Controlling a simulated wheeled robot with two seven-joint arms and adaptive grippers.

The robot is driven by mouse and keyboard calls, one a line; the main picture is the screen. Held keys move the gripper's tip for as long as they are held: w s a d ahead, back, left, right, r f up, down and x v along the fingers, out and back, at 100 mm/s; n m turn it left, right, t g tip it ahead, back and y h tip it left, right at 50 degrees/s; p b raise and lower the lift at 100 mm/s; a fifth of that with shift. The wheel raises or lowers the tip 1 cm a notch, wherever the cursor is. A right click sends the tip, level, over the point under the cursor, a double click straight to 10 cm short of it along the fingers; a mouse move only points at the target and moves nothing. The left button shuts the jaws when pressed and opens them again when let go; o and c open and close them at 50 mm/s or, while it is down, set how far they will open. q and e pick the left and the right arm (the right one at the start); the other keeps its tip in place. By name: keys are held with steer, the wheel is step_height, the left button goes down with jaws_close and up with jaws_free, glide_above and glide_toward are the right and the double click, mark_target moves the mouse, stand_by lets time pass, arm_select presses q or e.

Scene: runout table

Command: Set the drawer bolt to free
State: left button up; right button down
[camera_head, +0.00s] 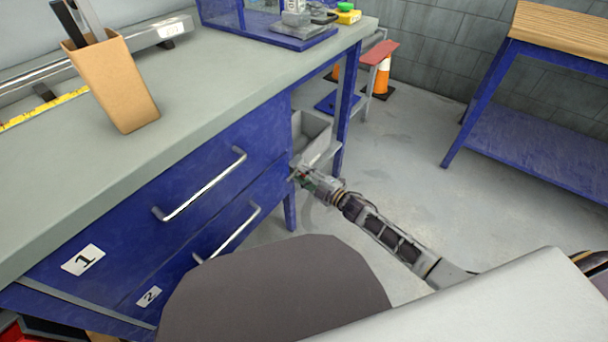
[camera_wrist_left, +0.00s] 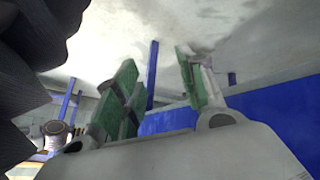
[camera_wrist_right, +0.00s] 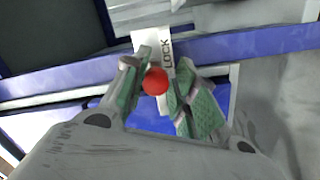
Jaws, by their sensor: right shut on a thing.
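The drawer bolt shows in the right wrist view as a round red knob (camera_wrist_right: 155,81) beside a white plate marked LOCK (camera_wrist_right: 166,52). My right gripper (camera_wrist_right: 162,72) has its green-padded fingers on both sides of the knob and is shut on it. In the head view my right gripper (camera_head: 297,172) is at the right end of the blue drawer unit. Drawer 1 (camera_head: 130,228) and drawer 2 (camera_head: 180,268) look closed; the bolt is too small to make out there. My left gripper (camera_wrist_left: 156,62) shows only in its wrist view, fingers apart and empty.
Above the drawers is a grey worktop (camera_head: 210,95) with a brown tilted holder (camera_head: 115,85). A grey open bin (camera_head: 312,130) is just beyond my right gripper. A wooden-topped bench (camera_head: 565,35) stands at right, with clear floor between.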

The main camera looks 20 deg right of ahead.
steer(key=shift+w+d+r, duration=0.3)
steer(key=shift+w+d, duration=0.55)
steer(key=shift+d, duration=0.15)
steer(key=shift+w+d+r, duration=0.3)
steer(key=shift+w+d, duration=0.55)
steer(key=shift+d, duration=0.1)
steer(key=c, duration=1.3)
jaws_free()
steer(key=shift+o, duration=0.2)
steer(key=shift+f, duration=0.15)
steer(key=shift+s+f, duration=0.1)
steer(key=v, duration=1.2)
